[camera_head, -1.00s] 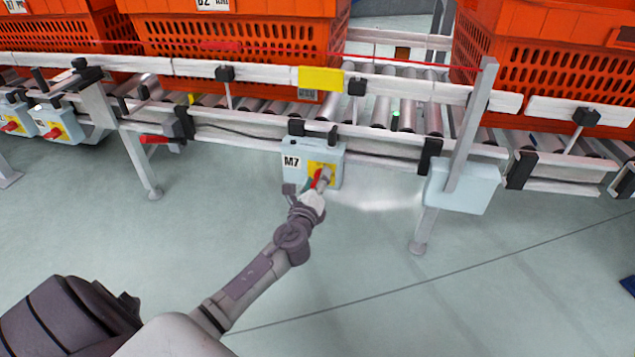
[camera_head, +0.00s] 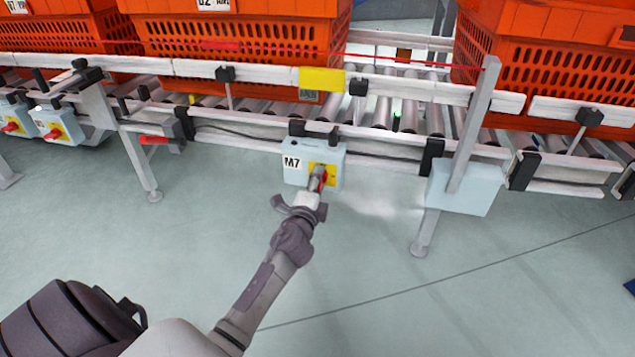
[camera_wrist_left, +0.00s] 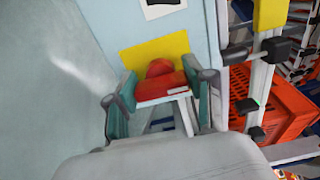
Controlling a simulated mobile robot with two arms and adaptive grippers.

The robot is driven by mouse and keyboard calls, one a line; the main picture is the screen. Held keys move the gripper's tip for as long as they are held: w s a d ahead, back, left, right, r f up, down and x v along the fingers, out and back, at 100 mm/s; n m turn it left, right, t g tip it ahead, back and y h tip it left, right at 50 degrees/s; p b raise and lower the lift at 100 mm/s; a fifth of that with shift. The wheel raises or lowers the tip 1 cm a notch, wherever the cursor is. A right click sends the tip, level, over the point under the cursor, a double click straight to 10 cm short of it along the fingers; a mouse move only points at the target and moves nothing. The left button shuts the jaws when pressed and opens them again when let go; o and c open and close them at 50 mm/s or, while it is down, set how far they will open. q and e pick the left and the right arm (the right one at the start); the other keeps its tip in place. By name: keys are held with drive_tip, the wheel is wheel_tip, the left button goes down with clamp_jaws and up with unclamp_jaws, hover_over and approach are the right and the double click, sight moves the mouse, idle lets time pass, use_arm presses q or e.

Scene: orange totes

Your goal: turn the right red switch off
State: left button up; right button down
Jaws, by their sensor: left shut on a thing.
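The red switch (camera_head: 323,178) sits on a yellow plate on the pale blue box (camera_head: 296,175) labelled M7, under the conveyor's front rail. My left gripper (camera_head: 317,184) reaches up to it from below and partly hides it in the head view. In the left wrist view the red switch (camera_wrist_left: 160,83) stands in front of the yellow plate. The fingers of the left gripper (camera_wrist_left: 163,97) are on either side of it, shut on it. My right gripper is not in view.
Two more boxes with red switches (camera_head: 10,127) (camera_head: 53,133) hang at the far left. Orange totes (camera_head: 240,45) stand on the conveyor above. A plain box (camera_head: 465,190) and a conveyor leg (camera_head: 425,232) are to the right. The floor in front is clear.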

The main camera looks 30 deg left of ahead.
use_arm(q)
drive_tip(key=shift+f, duration=0.1)
idle(0.5)
drive_tip(key=o, duration=1.2)
drive_tip(key=shift+c, duration=0.2)
drive_tip(key=shift+s, duration=0.1)
drive_tip(key=v, duration=1.2)
